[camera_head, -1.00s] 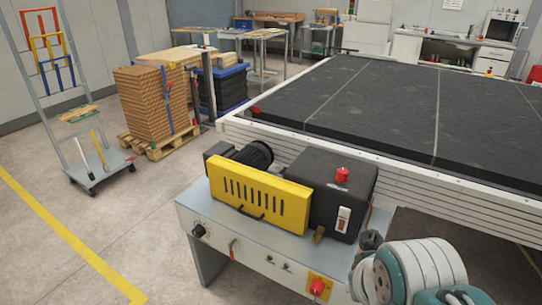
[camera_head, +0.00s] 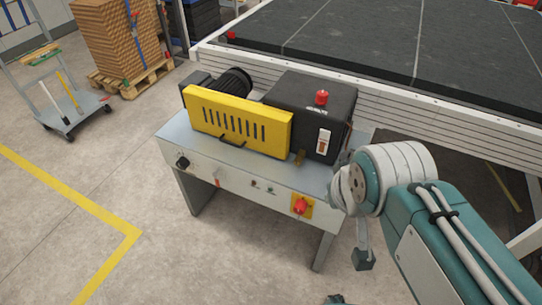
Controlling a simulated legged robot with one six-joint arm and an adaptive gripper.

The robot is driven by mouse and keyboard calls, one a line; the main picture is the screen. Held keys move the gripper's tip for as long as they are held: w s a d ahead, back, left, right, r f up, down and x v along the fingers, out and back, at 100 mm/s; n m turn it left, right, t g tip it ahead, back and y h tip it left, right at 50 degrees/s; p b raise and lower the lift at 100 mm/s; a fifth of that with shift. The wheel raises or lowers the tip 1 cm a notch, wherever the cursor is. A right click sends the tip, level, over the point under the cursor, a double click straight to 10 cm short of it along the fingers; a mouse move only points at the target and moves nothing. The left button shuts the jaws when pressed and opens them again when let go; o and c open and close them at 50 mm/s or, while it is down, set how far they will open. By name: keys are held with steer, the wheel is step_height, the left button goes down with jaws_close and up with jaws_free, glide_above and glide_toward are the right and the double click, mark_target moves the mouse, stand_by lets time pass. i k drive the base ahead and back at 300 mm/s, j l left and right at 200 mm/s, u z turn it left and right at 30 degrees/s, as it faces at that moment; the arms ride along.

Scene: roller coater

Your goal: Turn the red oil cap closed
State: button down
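The red oil cap (camera_head: 321,97) stands upright on top of the black gearbox housing (camera_head: 300,104), near its front right. Nothing touches the cap, and whether it is turned open or closed cannot be told. My teal and white arm (camera_head: 420,215) reaches in from the lower right. Its rounded joint is beside the right end of the machine, to the right of and below the cap in the picture.
A yellow slotted guard (camera_head: 236,122) is left of the housing. A red knob on a yellow plate (camera_head: 301,206) is on the grey bench front (camera_head: 226,178). The large black conveyor bed (camera_head: 385,38) is behind. Open floor lies left, with a trolley (camera_head: 66,108).

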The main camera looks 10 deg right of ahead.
mark_target(322, 96)
steer(key=i+l, duration=0.65)
steer(key=l, duration=0.15)
steer(key=i+u, duration=0.05)
